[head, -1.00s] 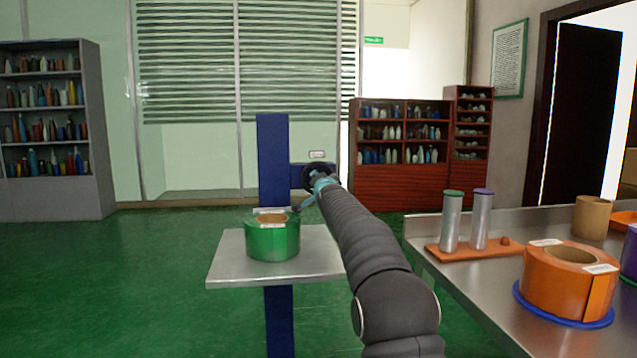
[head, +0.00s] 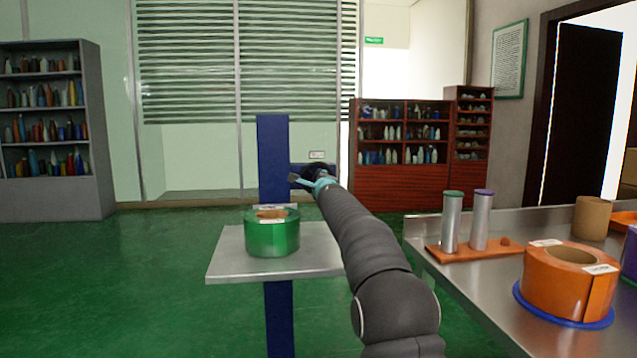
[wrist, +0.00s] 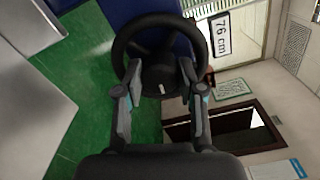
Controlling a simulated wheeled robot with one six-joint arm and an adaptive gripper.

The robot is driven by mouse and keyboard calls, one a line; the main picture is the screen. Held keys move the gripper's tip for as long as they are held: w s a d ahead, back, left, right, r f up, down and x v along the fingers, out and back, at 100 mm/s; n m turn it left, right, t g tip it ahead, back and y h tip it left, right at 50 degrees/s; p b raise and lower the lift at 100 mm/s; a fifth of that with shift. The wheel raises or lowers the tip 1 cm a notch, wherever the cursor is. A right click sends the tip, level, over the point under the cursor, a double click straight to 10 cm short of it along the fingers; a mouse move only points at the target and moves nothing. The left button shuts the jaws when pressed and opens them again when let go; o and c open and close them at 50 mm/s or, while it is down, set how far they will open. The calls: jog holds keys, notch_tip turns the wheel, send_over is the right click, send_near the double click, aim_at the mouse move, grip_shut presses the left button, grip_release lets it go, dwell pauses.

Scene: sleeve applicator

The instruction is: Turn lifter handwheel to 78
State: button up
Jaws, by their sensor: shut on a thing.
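The black lifter handwheel (wrist: 122,42) fills the upper middle of the wrist view, with a white mark on its hub. My gripper (wrist: 160,78) has one finger on each side of the hub and is shut on the handwheel. In the head view my gripper (head: 316,182) is at the blue lifter column (head: 272,150) and hides most of the wheel. A white label beside the wheel (wrist: 221,36) reads "76 cm". The lifter's grey platform (head: 232,262) carries a green roll (head: 272,238) with an orange core.
A steel table (head: 450,290) at the right holds an orange roll (head: 565,285) on a blue disc and two capped cylinders on an orange base (head: 465,255). Shelves stand at the back. The green floor at the left is clear.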

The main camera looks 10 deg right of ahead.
jog(key=shift+m, duration=8.3)
jog(key=o, duration=1.1)
jog(key=shift+o, duration=0.2)
